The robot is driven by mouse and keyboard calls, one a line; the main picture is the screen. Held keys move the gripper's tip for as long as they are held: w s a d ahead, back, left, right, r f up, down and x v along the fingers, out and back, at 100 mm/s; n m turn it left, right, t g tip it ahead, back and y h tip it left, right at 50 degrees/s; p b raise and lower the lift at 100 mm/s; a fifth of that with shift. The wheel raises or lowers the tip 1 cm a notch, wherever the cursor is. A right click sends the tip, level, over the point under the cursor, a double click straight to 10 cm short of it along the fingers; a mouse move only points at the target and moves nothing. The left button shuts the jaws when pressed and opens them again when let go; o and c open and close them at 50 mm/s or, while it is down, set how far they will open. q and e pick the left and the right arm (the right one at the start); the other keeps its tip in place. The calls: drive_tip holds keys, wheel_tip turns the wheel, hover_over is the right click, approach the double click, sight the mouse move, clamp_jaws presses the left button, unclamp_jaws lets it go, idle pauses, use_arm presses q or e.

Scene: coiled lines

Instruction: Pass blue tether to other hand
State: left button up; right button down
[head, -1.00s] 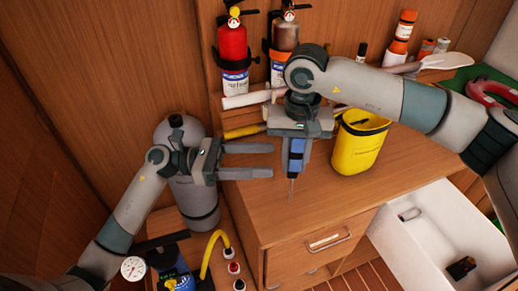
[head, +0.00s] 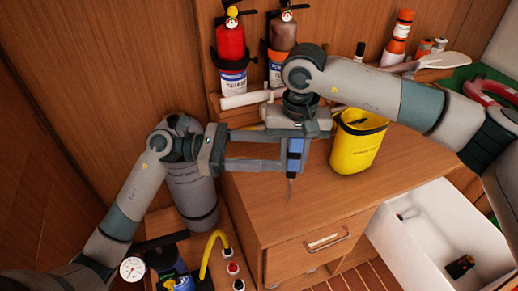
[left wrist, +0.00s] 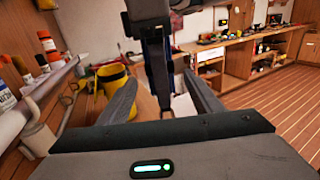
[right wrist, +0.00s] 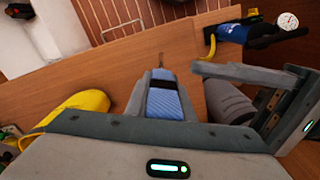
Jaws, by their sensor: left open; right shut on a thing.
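The blue tether (head: 294,158) is a short blue bundle with a dark band and a thin tip pointing down. My right gripper (head: 295,140) is shut on it and holds it upright above the wooden cabinet top. In the right wrist view the blue tether (right wrist: 166,102) sits between the fingers. My left gripper (head: 281,151) is open, coming from the left at the tether's height, its fingertips at the tether's left side. In the left wrist view the right gripper and tether stand ahead between the open left fingers (left wrist: 160,85). Contact cannot be told.
A yellow bin (head: 358,142) stands on the cabinet top (head: 300,215) just right of the tether. Two extinguishers (head: 231,55) hang behind. A grey cylinder (head: 192,185) stands below my left arm. An open white drawer (head: 430,250) is at the lower right.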

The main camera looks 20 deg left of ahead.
use_arm(q)
drive_tip(key=w+d, duration=0.2)
drive_tip(key=d, duration=0.7)
drive_tip(key=shift+d, duration=0.4)
drive_tip(key=c, duration=1.3)
drive_tip(key=shift+c, duration=0.5)
use_arm(e)
drive_tip(key=c, duration=1.4)
unclamp_jaws()
drive_tip(key=shift+c, duration=0.2)
drive_tip(key=shift+r, duration=0.1)
wheel_tip(320, 180, up, 12)
drive_tip(key=shift+f, duration=0.1)
drive_tip(key=shift+w, duration=0.1)
